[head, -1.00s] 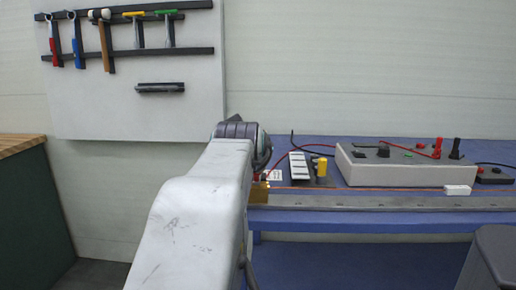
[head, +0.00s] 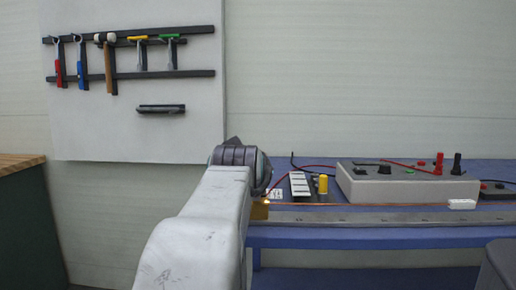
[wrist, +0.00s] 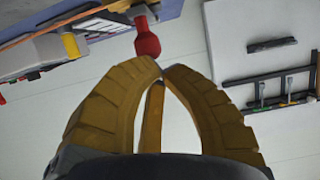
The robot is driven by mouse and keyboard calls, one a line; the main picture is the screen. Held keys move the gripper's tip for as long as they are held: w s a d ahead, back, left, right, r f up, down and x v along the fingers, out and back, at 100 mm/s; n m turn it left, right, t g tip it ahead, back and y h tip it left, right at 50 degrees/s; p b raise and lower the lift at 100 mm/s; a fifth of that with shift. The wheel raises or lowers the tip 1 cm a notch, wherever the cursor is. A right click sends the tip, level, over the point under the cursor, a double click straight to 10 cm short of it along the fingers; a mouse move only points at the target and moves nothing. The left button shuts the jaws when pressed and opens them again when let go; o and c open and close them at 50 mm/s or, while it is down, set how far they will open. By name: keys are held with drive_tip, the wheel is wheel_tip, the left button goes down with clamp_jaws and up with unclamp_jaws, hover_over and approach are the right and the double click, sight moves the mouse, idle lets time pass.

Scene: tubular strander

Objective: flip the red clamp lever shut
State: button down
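In the head view my own arm hides the lever and most of the gripper.
A blue bench (head: 330,228) carries a metal rail (head: 400,217), a grey control box (head: 400,187) with red and black knobs, and a yellow post (head: 323,184). A tool board (head: 130,135) hangs on the wall. A green cabinet (head: 30,220) stands at left.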

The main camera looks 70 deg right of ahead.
wheel_tip(320, 180, up, 5)
drive_tip(key=p, duration=0.5)
drive_tip(key=f+v, duration=0.1)
drive_tip(key=v, duration=0.8)
drive_tip(key=shift+s+a+f, duration=0.25)
drive_tip(key=shift+a, duration=0.3)
